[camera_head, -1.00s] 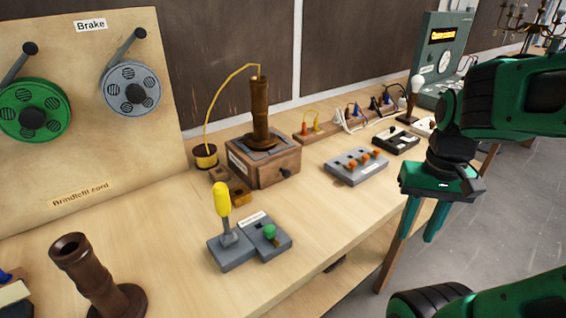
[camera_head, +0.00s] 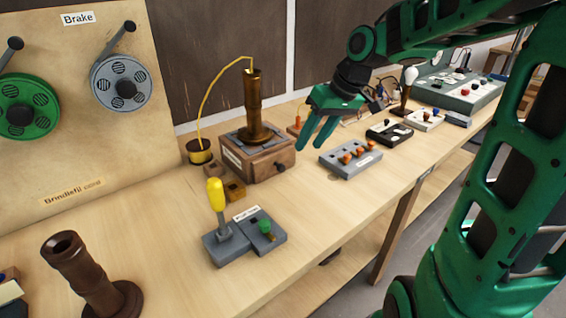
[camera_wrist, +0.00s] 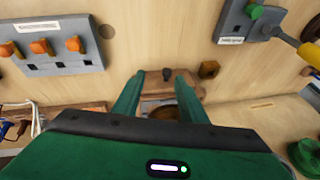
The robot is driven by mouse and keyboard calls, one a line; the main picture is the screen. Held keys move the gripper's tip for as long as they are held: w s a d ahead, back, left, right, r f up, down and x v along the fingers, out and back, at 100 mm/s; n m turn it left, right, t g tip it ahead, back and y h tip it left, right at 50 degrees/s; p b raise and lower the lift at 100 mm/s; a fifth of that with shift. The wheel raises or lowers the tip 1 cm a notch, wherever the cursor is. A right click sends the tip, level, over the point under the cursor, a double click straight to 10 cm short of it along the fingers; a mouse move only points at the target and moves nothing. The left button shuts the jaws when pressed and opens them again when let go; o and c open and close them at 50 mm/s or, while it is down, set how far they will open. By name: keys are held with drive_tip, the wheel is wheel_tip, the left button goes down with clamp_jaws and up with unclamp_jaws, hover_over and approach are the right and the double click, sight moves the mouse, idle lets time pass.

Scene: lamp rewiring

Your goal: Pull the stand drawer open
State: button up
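The stand is a wooden box (camera_head: 262,164) with a dark metal top plate, and a brown column (camera_head: 253,100) stands upright on it. A small dark drawer knob (camera_head: 281,168) sticks out of its front face; the drawer looks shut. My gripper (camera_head: 311,144) is above and right of the knob in the head view, with its fingers apart and nothing between them. In the wrist view the knob (camera_wrist: 167,74) shows between the tips of my open gripper (camera_wrist: 159,76). The stand is partly hidden behind my fingers there. I see no contact with the knob.
A grey block with orange switches (camera_head: 350,158) is right of the stand. A yellow-handled lever box (camera_head: 225,243) is in front. A yellow cord runs from a spool (camera_head: 200,152) to the column top. Bare tabletop (camera_head: 305,205) lies before the knob.

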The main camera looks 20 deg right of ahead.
sight(283, 165)
drive_tip(key=shift+n+y, duration=0.4)
drive_tip(key=x, duration=0.3)
drive_tip(key=w+a+x, duration=0.1)
drive_tip(key=x, duration=0.3)
drive_tip(key=r+x, duration=0.1)
drive_tip(key=x, duration=0.3)
drive_tip(key=shift+w+a+f, duration=0.1)
drive_tip(key=shift+w+a, duration=0.2)
drive_tip(key=shift+w, duration=0.1)
